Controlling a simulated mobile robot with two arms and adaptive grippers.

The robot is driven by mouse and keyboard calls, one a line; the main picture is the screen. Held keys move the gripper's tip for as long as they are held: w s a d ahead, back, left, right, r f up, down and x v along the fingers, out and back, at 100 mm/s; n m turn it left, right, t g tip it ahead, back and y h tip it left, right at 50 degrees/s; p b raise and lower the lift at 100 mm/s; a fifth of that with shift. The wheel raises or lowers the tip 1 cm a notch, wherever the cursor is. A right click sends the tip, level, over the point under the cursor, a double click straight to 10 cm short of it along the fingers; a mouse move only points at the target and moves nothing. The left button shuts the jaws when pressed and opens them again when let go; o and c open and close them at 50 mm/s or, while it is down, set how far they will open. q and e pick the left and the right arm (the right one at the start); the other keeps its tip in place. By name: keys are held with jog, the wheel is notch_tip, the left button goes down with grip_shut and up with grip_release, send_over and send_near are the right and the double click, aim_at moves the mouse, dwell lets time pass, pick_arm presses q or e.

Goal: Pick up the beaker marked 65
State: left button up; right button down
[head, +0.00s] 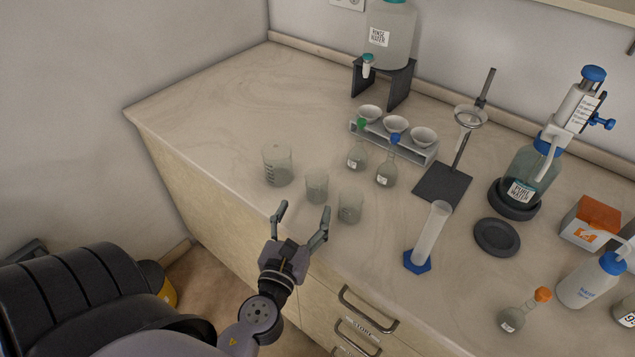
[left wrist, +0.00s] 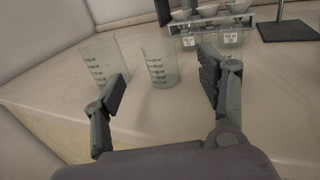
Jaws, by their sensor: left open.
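Three clear glass beakers stand upright near the counter's front edge: a larger left beaker (head: 278,167), a middle beaker (head: 316,187) and a right beaker (head: 350,208). I cannot read a mark 65 on any of them. My left gripper (head: 304,210) is open and empty, just in front of the middle beaker and apart from it. In the left wrist view, one beaker (left wrist: 159,64) with graduation lines stands beyond the gap between the open fingers (left wrist: 165,90). Another beaker (left wrist: 103,56) stands behind the left finger. My right gripper is not in view.
Two stoppered flasks (head: 386,175) and a rack with white funnels (head: 396,124) stand behind the beakers. A measuring cylinder (head: 430,230) with a blue base stands to the right. The counter (head: 210,115) is clear at the back left.

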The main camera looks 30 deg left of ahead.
aim_at(314, 185)
pick_arm(q)
jog(key=p+x, duration=0.2)
jog(key=x, duration=0.4)
jog(key=shift+w+a, duration=0.1)
jog(key=shift+w, duration=0.2)
jog(key=p+x, duration=0.1)
jog(key=x, duration=0.3)
jog(key=shift+w+a+f, duration=0.1)
jog(key=shift+w+a, duration=0.2)
jog(key=shift+w+a+f, duration=0.1)
jog(key=shift+w, duration=0.25)
jog(key=shift+s, duration=0.1)
jog(key=shift+c, duration=0.8)
jog(key=c, duration=1.1)
